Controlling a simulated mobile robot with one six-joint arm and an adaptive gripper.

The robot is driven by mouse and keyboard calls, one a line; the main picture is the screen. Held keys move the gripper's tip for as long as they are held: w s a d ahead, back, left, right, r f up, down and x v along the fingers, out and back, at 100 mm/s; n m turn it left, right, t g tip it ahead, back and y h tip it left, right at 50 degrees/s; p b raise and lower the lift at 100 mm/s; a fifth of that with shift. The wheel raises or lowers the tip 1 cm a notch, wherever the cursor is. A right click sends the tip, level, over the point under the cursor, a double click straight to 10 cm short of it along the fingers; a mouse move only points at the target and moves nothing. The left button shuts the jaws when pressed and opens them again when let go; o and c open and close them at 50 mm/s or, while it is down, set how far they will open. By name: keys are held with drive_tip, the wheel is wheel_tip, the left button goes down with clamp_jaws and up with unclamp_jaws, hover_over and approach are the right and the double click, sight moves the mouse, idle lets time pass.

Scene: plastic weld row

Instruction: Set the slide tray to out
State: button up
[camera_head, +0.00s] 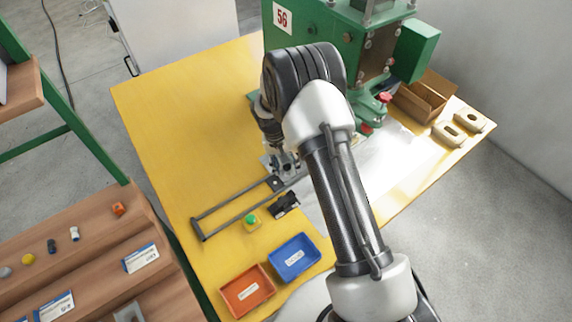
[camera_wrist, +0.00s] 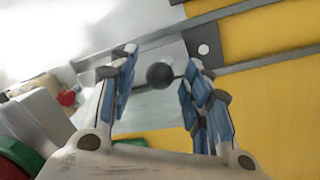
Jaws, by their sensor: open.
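The slide tray (camera_wrist: 150,112) is a pale grey plate on two parallel grey rails (camera_head: 238,209). In the head view it is mostly hidden by my arm, and the outer left stretch of the rails is empty. A dark round knob (camera_wrist: 160,75) stands on the tray in the wrist view. My gripper (camera_wrist: 160,66) is open, with its blue-padded fingers on either side of the knob. A gap shows between the fingers and the knob, and I cannot tell whether either touches it. In the head view my gripper (camera_head: 284,166) is low over the rails.
The green press (camera_head: 310,35) stands behind, with a red knob (camera_head: 385,97). The yellow table (camera_head: 160,120) is clear on the left.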

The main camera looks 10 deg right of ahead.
drive_tip(key=shift+c, duration=0.6)
clamp_jaws()
